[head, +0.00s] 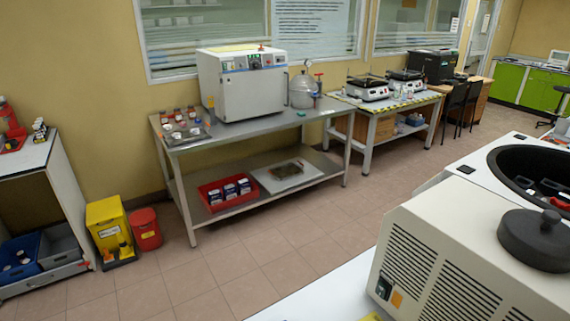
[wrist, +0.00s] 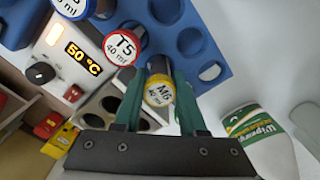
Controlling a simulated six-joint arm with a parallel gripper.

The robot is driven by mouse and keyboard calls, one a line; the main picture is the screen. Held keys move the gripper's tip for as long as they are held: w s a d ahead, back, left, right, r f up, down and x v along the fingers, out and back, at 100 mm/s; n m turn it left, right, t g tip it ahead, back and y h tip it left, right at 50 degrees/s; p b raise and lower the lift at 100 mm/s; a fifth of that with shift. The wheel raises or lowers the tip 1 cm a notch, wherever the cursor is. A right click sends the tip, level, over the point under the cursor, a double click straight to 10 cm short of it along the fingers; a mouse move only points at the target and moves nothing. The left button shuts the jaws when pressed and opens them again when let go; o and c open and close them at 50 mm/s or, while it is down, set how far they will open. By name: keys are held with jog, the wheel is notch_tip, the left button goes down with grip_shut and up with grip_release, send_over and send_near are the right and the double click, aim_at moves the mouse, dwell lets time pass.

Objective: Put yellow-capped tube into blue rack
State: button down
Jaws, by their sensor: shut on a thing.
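In the wrist view, my gripper (wrist: 159,76) has its two green fingers shut on the yellow-capped tube (wrist: 158,95). The cap faces the camera and its label reads MG 40 ml. The dark tube body runs away behind the cap, and its far end is hidden. The blue rack (wrist: 218,50), with round holes, lies beyond the tube. The tube overlaps the rack's near edge in the picture; I cannot tell whether its end is in a hole. The head view shows neither my gripper, the tube nor the rack.
A heater (wrist: 66,50) reading 50 °C and a metal block with holes (wrist: 92,113) are at left. A white-green container (wrist: 258,135) stands at right. The head view shows a steel bench (head: 255,128).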

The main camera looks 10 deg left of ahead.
jog(key=shift+c, duration=1.9)
grip_release()
notch_tip(320, 180, up, 16)
jog(key=f, duration=0.1)
jog(key=w+d+r+m, duration=0.1)
jog(key=w+d+m, duration=0.65)
jog(key=d, duration=0.35)
jog(key=s+d+f+m+y, duration=0.1)
jog(key=d+m, duration=0.6)
jog(key=m, duration=0.1)
jog(key=s+d+f+m, duration=0.2)
jog(key=d+m, duration=0.5)
jog(key=m, duration=0.1)
jog(key=shift+s+d+y, duration=0.15)
jog(key=shift+y, duration=0.25)
